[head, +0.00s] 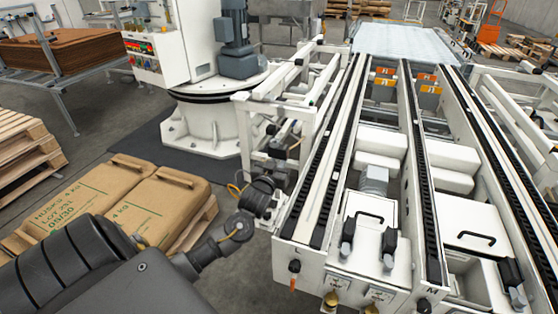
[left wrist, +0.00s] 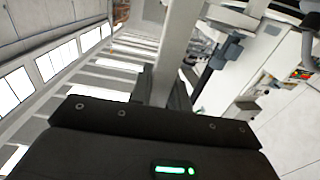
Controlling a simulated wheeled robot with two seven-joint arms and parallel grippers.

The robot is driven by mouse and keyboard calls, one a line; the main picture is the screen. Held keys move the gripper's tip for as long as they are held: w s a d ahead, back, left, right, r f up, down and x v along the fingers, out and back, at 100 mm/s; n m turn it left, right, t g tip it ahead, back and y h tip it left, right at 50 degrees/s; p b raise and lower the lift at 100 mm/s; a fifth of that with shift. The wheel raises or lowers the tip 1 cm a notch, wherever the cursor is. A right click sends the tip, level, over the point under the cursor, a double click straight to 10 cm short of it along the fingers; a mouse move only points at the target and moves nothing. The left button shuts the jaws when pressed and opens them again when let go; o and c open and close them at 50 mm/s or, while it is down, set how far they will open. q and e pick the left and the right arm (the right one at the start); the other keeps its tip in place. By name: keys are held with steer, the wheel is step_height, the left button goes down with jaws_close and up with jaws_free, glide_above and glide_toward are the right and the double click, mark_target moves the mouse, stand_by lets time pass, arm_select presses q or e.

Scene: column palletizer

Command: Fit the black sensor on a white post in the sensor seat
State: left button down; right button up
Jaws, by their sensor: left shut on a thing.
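My left arm comes in from the lower left in the head view. Its gripper (head: 262,198) is beside the near left corner of the white conveyor frame. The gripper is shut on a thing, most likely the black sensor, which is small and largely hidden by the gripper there. I cannot tell whether that bar is the white post. I cannot make out the sensor seat. My right gripper is not in view.
The conveyor (head: 308,205) with black chain tracks fills the right half. Brown sacks (head: 165,205) lie on a pallet at left. A white machine column (head: 205,125) stands behind on a round base.

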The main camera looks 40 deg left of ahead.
arm_select(q)
steer(key=shift+f, duration=0.55)
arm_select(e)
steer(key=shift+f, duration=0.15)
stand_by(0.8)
arm_select(q)
steer(key=c, duration=1.3)
jaws_free()
steer(key=shift+o, duration=0.2)
steer(key=shift+f, duration=0.1)
steer(key=v, duration=1.1)
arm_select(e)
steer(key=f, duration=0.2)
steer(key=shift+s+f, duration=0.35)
